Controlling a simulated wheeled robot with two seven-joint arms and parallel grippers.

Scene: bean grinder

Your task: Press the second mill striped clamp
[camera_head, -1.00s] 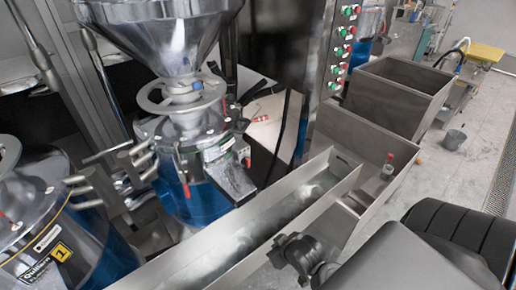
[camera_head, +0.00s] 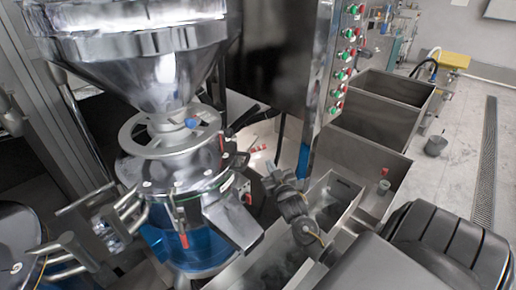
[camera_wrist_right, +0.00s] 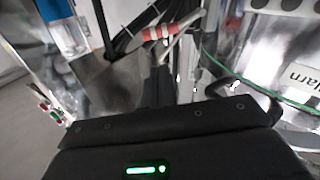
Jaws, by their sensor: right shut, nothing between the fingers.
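The second mill (camera_head: 185,170) stands left of centre in the head view, a steel body with a blue lower part under a big hopper. In the right wrist view a red-and-white striped clamp (camera_wrist_right: 165,32) lies near the top middle. A small red-and-white piece (camera_head: 257,148) shows at the mill's right side in the head view; I cannot tell if it is the same clamp. My right gripper (camera_head: 273,177) is shut and empty beside the mill's right side. In the right wrist view its dark fingers (camera_wrist_right: 158,72) point at the clamp and look slightly apart from it.
A metal chute (camera_head: 232,222) slopes from the mill beside my right gripper. A steel trough (camera_head: 345,205) runs below. A control panel (camera_head: 340,75) with red and green buttons stands behind. Steel bins (camera_head: 385,110) are at the right, with open floor (camera_head: 450,170) beyond.

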